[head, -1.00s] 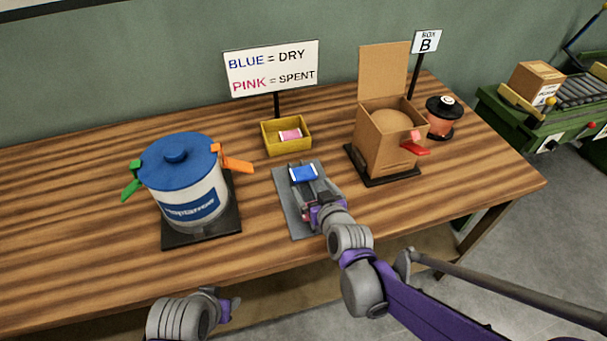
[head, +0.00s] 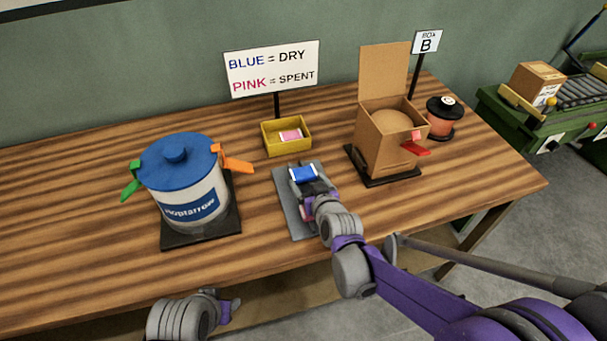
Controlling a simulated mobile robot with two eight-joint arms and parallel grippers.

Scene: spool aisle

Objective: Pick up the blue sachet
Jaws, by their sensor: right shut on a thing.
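The blue sachet (head: 303,173), blue with pale ends, is at the far part of the grey mat (head: 294,222) in the middle of the table. My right gripper (head: 304,178) reaches over the mat from the near side and is shut on the sachet, with a finger at each side of it. I cannot tell whether the sachet is clear of the mat. My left gripper (head: 230,308) is at the bottom of the view, in front of the table's near edge; its fingers are too small and turned to judge.
A yellow tray (head: 287,149) with a pink sachet (head: 290,135) stands behind the mat, below a sign (head: 272,69). A blue-lidded pot (head: 187,190) is on the left. An open cardboard box (head: 384,150) and a dark-topped spool jar (head: 443,117) are on the right.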

